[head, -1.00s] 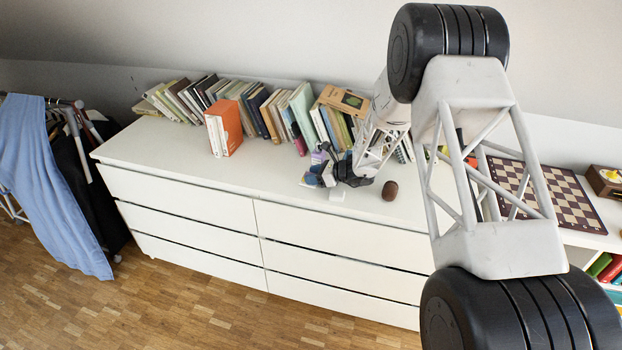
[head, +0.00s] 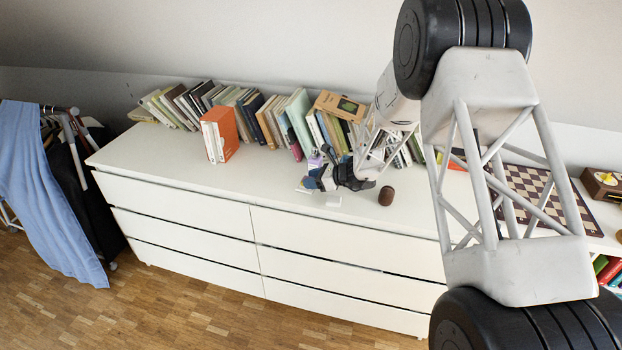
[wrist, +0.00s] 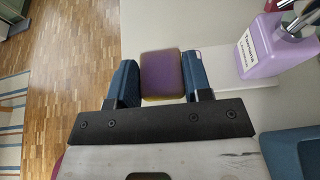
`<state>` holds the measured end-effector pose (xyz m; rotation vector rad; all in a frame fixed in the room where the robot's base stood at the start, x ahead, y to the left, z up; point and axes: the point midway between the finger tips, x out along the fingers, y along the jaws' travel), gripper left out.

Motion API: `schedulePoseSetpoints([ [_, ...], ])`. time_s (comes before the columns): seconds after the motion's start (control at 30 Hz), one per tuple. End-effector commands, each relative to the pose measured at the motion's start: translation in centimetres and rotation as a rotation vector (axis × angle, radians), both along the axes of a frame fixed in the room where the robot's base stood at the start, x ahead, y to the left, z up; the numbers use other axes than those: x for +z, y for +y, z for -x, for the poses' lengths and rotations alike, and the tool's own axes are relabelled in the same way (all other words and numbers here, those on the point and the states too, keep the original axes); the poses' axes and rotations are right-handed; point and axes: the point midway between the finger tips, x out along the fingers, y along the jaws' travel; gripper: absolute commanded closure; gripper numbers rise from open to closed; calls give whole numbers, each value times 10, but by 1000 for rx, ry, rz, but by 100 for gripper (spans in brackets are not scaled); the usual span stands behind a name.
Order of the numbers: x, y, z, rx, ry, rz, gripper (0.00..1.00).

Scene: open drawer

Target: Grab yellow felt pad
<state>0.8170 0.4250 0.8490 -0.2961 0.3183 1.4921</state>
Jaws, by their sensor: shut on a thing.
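The felt pad (wrist: 161,74) is between the two blue fingers of my gripper (wrist: 160,80) in the wrist view. Its face looks purple-brown, with yellow along its edges. The fingers are shut on its left and right sides. In the head view my gripper (head: 318,177) is low at the front part of the white dresser top, and the pad is too small there to make out clearly. I cannot tell whether the pad touches the dresser top.
A lilac holder (wrist: 265,50) with a label stands right of my gripper. A blue-grey thing (wrist: 292,152) is at lower right. On the dresser (head: 170,165) are a white block (head: 333,201), a brown object (head: 386,195), and a book row behind. A chessboard (head: 530,190) lies right.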

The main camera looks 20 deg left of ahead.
Motion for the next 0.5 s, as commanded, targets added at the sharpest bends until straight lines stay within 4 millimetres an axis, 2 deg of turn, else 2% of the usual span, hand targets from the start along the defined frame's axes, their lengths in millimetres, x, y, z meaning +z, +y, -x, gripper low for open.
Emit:
schedulePoseSetpoints([
  [0.5, 11, -39, 75, 0, -3, -2, 80],
])
